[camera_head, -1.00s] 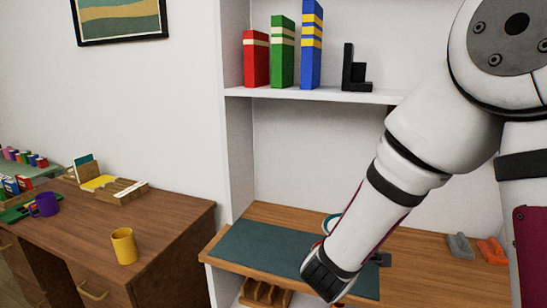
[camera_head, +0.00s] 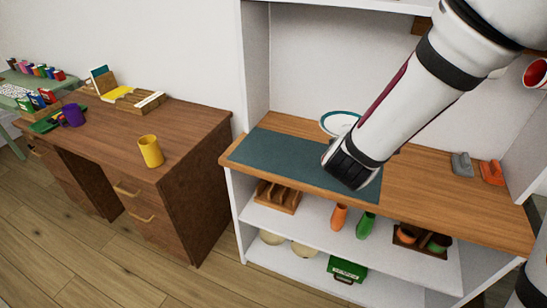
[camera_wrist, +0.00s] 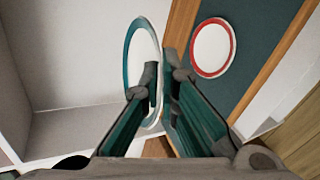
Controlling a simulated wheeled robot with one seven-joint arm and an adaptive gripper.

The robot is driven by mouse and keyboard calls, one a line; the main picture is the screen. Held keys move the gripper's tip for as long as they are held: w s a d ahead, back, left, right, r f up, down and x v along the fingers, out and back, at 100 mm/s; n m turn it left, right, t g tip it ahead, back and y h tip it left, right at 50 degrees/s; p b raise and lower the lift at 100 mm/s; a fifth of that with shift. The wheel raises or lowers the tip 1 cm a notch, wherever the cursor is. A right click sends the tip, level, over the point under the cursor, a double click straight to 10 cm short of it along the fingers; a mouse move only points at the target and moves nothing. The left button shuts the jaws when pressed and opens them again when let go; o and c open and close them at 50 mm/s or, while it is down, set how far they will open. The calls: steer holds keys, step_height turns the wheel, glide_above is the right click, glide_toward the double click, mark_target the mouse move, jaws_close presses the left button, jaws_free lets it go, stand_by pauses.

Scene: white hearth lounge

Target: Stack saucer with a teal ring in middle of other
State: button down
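The saucer with a teal ring (camera_wrist: 132,62) is tilted on edge in the wrist view, its rim between my fingers. My gripper (camera_wrist: 165,75) is closed on that rim. In the head view the teal-ringed saucer (camera_head: 338,122) shows beside my arm, above the counter, partly hidden by the arm. The other saucer, white with a red ring (camera_wrist: 213,48), lies flat on the dark teal mat (camera_wrist: 258,35), to the right of my fingers and apart from them. In the head view my arm hides the red-ringed saucer and my fingertips.
The mat (camera_head: 275,158) covers the left part of the wooden counter (camera_head: 440,208). Grey (camera_head: 462,164) and orange (camera_head: 492,172) objects sit at the counter's right. A wall stands behind. A desk with a yellow mug (camera_head: 150,151) is at left. Lower shelves hold several items.

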steer(key=s+a+f+b, duration=0.5)
steer(key=a+f+b, duration=0.1)
steer(key=a+f, duration=0.1)
steer(key=s+a+f+b, duration=0.5)
steer(key=a+f+b, duration=0.1)
steer(key=a+f, duration=0.2)
steer(key=shift+a+f+m+h, duration=0.2)
steer(key=shift+a+m+h, duration=0.1)
steer(key=shift+a, duration=0.55)
steer(key=shift+s, duration=0.1)
steer(key=w+a+f, duration=0.1)
steer(key=w, duration=0.4)
steer(key=w+a+f+b, duration=0.1)
steer(key=w+f, duration=0.1)
steer(key=w, duration=0.3)
steer(key=w+a+f, duration=0.1)
steer(key=w, duration=0.4)
steer(key=shift+w+a+f, duration=0.25)
steer(key=shift+w+f, duration=0.05)
steer(key=shift+w, duration=0.05)
steer(key=shift+f+b, duration=0.15)
steer(key=shift+b, duration=0.35)
